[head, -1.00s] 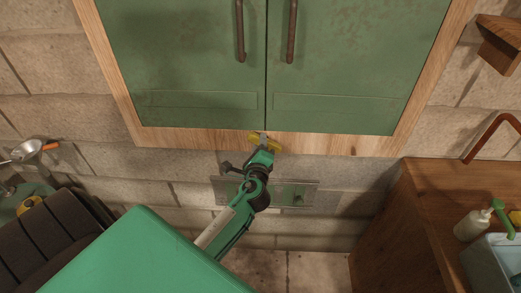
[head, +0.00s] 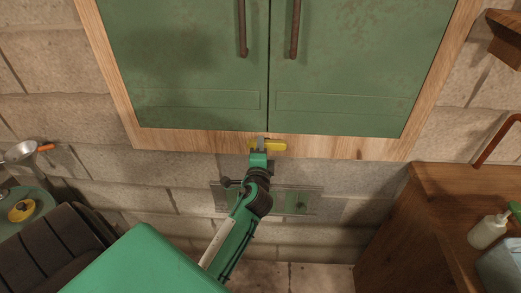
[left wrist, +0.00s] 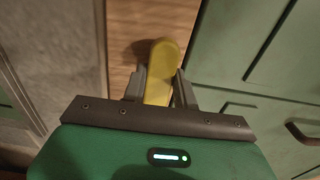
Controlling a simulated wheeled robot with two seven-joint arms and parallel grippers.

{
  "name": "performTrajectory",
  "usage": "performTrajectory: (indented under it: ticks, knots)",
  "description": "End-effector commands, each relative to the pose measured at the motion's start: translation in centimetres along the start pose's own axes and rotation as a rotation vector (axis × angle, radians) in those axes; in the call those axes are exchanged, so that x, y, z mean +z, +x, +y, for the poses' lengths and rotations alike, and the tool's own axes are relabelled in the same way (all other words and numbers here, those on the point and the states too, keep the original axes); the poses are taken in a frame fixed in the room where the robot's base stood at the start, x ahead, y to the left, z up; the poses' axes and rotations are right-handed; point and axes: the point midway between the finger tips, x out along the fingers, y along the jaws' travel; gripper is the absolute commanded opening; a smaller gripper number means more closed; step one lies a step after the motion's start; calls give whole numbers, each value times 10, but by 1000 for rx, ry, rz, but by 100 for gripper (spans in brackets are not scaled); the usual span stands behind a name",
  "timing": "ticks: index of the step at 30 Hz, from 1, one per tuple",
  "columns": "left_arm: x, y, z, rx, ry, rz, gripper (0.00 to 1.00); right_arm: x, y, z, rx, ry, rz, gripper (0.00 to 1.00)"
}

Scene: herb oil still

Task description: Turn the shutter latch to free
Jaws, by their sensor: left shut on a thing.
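The shutter latch is a yellow bar (head: 280,146) on the wooden frame below the two green shutters (head: 200,65). In the head view it lies roughly level, its right part showing beside my gripper. My left gripper (head: 262,144) is at the latch, its arm reaching up from below. In the left wrist view the yellow latch (left wrist: 161,72) passes between the two fingers (left wrist: 159,88), which are shut on it. The latch's left part is partly hidden by the gripper in the head view. My right gripper is not in view.
A wooden cabinet (head: 385,225) stands at the lower right with a white bottle (head: 486,232) on it. A pan (head: 20,151) and a yellow round thing (head: 22,210) are at the far left. A metal plate (head: 308,201) is on the block wall below the frame.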

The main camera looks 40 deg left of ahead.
Motion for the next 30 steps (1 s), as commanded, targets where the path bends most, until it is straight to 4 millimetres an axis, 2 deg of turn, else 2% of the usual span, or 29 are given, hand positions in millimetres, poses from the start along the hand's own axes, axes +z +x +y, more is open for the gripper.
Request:
performTrajectory:
  ticks: [11,12,14,15,25,30]
  knots:
    - [0,0,1,3,-7,0,6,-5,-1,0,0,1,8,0]
    - [0,0,1,3,-7,0,37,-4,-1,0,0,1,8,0]
    - [0,0,1,3,-6,0,49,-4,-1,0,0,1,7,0]
    - [0,0,1,3,-6,0,51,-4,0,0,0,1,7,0]
    - [0,-4,1,2,-4,0,51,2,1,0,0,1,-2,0]
    - [0,-26,4,4,-5,0,51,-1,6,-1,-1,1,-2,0]
